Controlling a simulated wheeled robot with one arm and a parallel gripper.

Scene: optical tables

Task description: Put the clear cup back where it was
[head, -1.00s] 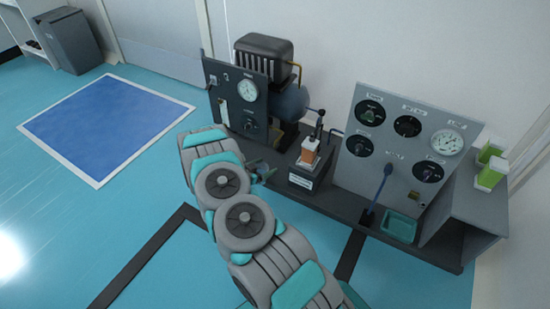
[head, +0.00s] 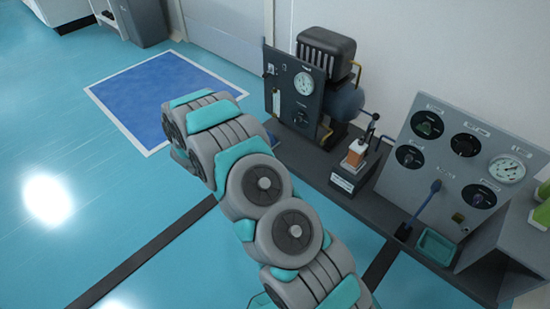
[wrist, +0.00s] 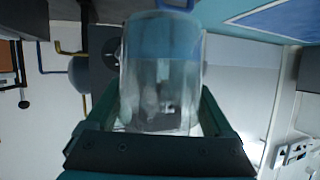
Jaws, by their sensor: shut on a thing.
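The clear cup (wrist: 160,75) fills the middle of the wrist view. It is see-through, with a bluish band toward its top in the picture. My gripper (wrist: 160,112) has its dark green fingers on either side of the cup and is shut on it. The cup is held up in front of the wrist camera, with room parts blurred behind it. In the head view my arm reaches up and left from the bottom, and its links hide the gripper and the cup.
A dark bench (head: 380,203) along the wall bears a compressor unit (head: 322,70), a small block with an orange-and-white piece (head: 355,155), a gauge panel (head: 455,150) and a teal tray (head: 436,247). A blue floor mat (head: 130,95) lies at the left. The floor between is clear.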

